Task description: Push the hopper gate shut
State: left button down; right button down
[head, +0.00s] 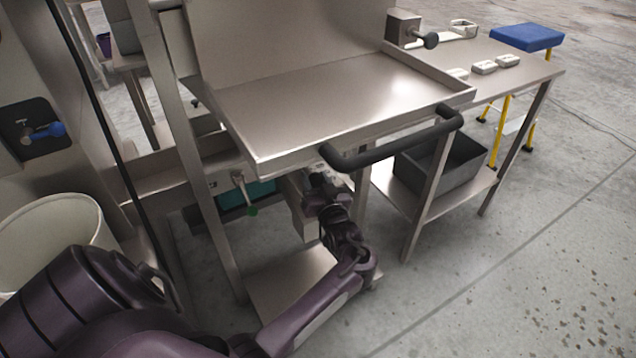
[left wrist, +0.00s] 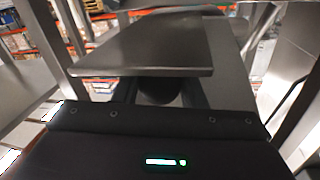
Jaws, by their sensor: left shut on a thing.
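A steel tray-like hopper part (head: 330,105) with a raised back and a black bar handle (head: 395,146) stands in the middle of the head view. I cannot tell for sure which part is the gate. My left gripper (head: 322,180) is under the tray's front edge, below the handle's left end. In the left wrist view, a flat grey plate (left wrist: 150,45) lies just beyond the fingers. A dark rounded part (left wrist: 160,92) sits between the fingers, and the gripper is shut on it. The tray and my wrist hide much of this contact. My right gripper is not in view.
A steel side table (head: 530,72) holds small pale blocks, with a dark grey bin (head: 440,180) on its lower shelf. A blue-topped yellow stool (head: 527,37) stands behind. A pale round bin (head: 50,225) is at left. The floor at right is clear.

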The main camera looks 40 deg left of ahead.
pick_arm(q)
jog(key=c, duration=1.2)
grip_release()
jog(key=shift+w+a+r, duration=0.1)
jog(key=shift+a+r, duration=0.1)
jog(key=shift+a, duration=0.05)
jog(key=shift+o, duration=1.3)
jog(key=shift+a+f, duration=0.1)
jog(key=shift+f, duration=0.05)
jog(key=shift+p+v, duration=0.55)
jog(key=shift+v, duration=3.4)
